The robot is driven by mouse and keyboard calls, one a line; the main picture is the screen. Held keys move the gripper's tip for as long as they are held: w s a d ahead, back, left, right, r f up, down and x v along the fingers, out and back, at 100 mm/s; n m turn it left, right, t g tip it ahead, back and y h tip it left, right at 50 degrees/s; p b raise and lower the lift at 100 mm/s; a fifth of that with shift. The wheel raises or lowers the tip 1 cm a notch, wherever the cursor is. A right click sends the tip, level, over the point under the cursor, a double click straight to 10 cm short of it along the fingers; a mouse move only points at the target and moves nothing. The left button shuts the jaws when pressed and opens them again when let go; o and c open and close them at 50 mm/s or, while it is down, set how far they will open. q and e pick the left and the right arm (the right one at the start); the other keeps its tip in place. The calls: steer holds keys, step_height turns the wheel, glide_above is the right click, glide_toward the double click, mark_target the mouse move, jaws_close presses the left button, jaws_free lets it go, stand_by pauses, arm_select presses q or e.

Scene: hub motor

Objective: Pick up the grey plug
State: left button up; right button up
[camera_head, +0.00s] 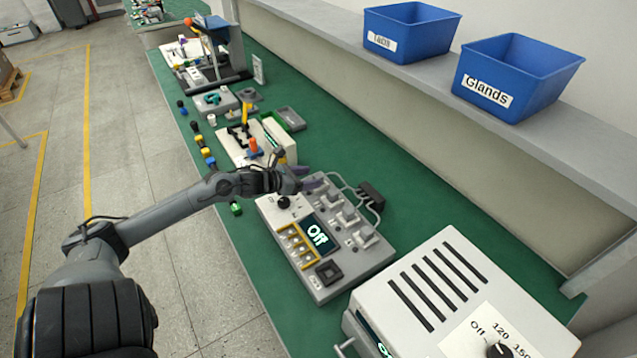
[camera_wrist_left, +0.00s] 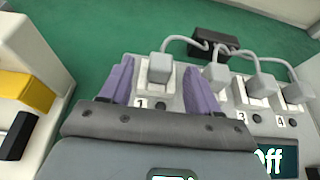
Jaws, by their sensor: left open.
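Several grey plugs stand in a row of numbered sockets on a grey test panel (camera_head: 318,285), with grey cables running to a black block (camera_head: 371,196). In the left wrist view, the grey plug at socket 1 (camera_wrist_left: 160,69) shows between the two purple fingers of my left gripper (camera_wrist_left: 159,84), which is open. Another plug (camera_wrist_left: 214,74) is just right of the right finger. In the head view my left gripper (camera_head: 307,177) is over the far end of the panel and partly covers that end. Contact with the plug cannot be told. My right gripper is not in view.
A white box with vents and a dial (camera_head: 455,300) stands near right. Blue bins (camera_head: 410,30) sit on the shelf (camera_head: 430,90). A white device with an orange part (camera_head: 254,147) stands beyond the gripper. Green bench (camera_head: 415,215) is bare right of the panel.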

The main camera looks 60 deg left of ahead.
mark_target(317, 177)
arm_select(q)
steer(key=shift+b+x, duration=0.3)
steer(key=shift+x, duration=0.7)
steer(key=shift+b+x, duration=0.65)
steer(key=shift+x, duration=1.6)
steer(key=shift+d, duration=0.1)
steer(key=c, duration=1)
steer(key=shift+c, duration=0.2)
steer(key=shift+r, duration=0.1)
steer(key=shift+r, duration=0.45)
step_height(317, 177, up, 4)
steer(key=shift+f+p, duration=0.2)
steer(key=shift+p, duration=0.45)
steer(key=w+d+r, duration=0.4)
steer(key=d+r, duration=0.2)
steer(key=d, duration=0.4)
steer(key=shift+w+d+r+p, duration=0.15)
steer(key=shift+w+d+p, duration=0.15)
steer(key=shift+p, duration=0.05)
